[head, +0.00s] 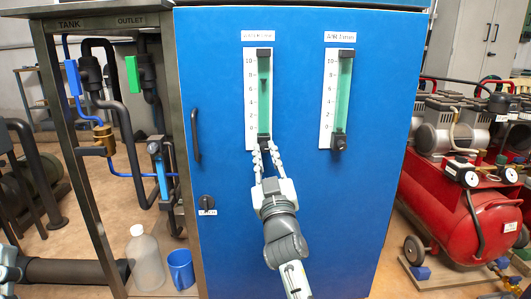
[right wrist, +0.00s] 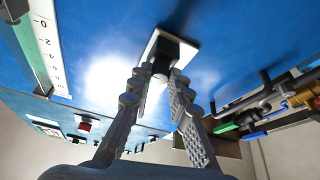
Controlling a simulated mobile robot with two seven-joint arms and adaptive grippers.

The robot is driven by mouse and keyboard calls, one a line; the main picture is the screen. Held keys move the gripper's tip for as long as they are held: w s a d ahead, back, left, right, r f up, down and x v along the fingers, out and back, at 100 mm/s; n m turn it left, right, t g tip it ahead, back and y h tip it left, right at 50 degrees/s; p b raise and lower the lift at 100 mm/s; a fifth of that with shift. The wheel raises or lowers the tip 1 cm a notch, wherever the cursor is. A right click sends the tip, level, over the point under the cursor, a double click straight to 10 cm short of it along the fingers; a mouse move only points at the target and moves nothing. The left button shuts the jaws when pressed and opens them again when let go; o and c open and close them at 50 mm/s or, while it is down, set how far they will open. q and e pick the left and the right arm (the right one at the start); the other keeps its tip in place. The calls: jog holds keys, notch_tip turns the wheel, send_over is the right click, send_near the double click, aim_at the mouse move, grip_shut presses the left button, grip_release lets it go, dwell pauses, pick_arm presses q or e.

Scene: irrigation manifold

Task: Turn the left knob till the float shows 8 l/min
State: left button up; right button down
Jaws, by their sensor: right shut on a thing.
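The left flow meter (head: 250,100) is a white scale with a green tube on the blue cabinet front. My right gripper (head: 265,150) is at the foot of this meter and hides most of the left knob. In the right wrist view, my right gripper (right wrist: 157,88) is shut on the black left knob (right wrist: 168,62), one finger on each side. A pale part at the left edge (head: 8,268) seems to belong to my left gripper; its fingers do not show.
The right flow meter (head: 328,100) has its own black knob (head: 339,143). A door handle (head: 195,135) and a small black switch (head: 206,202) are left of my right arm. A bottle (head: 145,258) and a blue mug (head: 181,268) stand lower left. A red compressor (head: 455,215) stands right.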

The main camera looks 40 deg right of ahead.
jog(key=n+p, duration=0.1)
jog(key=n+y+p, duration=0.1)
jog(key=n+p, duration=0.1)
jog(key=shift+r+y, duration=0.25)
jog(key=shift+y, duration=0.05)
jog(key=shift+d+f+n+y+p, duration=0.15)
jog(key=shift+n+y+p, duration=0.3)
jog(key=shift+n, duration=0.35)
pick_arm(q)
jog(key=w+a+f+g+y, duration=0.1)
jog(key=w+f+g+y, duration=0.2)
jog(key=f+g, duration=0.6)
notch_tip(320, 180, down, 6)
jog(key=shift+w+a+r, duration=0.2)
jog(key=shift+w+a, duration=0.2)
jog(key=shift+w, duration=0.15)
pick_arm(e)
jog(key=c, duration=1.4)
grip_release()
notch_tip(320, 180, up, 10)
